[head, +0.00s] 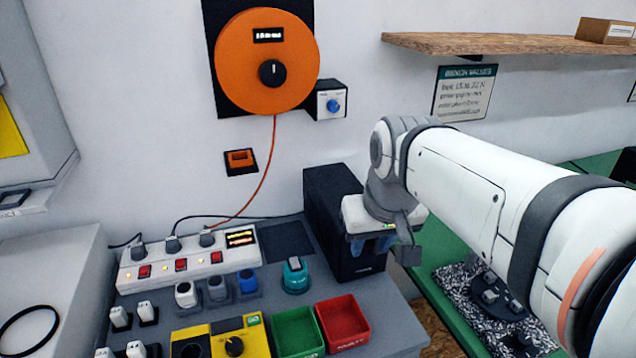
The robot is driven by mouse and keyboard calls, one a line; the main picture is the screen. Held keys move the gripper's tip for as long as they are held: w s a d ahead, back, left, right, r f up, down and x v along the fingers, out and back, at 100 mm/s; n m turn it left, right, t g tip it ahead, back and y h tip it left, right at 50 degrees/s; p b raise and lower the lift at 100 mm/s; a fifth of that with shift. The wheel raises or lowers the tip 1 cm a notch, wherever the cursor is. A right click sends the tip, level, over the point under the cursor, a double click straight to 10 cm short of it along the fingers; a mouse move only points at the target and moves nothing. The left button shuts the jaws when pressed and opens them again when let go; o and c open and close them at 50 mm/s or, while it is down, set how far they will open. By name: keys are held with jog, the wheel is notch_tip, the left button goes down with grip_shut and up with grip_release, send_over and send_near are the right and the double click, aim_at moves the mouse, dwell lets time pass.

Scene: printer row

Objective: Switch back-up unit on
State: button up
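A black upright box (330,205), which looks like the back-up unit, stands at the back right of the grey bench against the wall. My gripper (371,246) is in front of its upper front face, with bluish fingers pointing down at it. The gripper and wrist hide much of that face, and I see no power button or lit lamp on it. Small pale lettering shows low on the front. I cannot tell whether the fingers touch the box or how far apart they are.
A white power strip (190,265) with red switches and plugs lies left on the bench. Green (297,332) and red (342,322) bins, a teal-topped item (295,275) and a yellow device (220,340) stand in front. An orange reel (267,62) hangs above, its cord running down.

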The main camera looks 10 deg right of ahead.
jog(key=shift+o, duration=0.8)
jog(key=w+d+f+n+b, duration=0.1)
jog(key=w+b, duration=1.3)
jog(key=b, duration=0.1)
jog(key=shift+w+d+f+t, duration=0.25)
jog(key=shift+w+d+t, duration=0.05)
jog(key=shift+t, duration=0.1)
jog(key=shift+n+y, duration=0.3)
jog(key=b+x, duration=0.1)
jog(key=x, duration=0.2)
jog(key=w+b+x, duration=0.1)
jog(key=x, duration=0.3)
jog(key=shift+w+d, duration=0.1)
grip_shut()
jog(key=shift+r, duration=0.1)
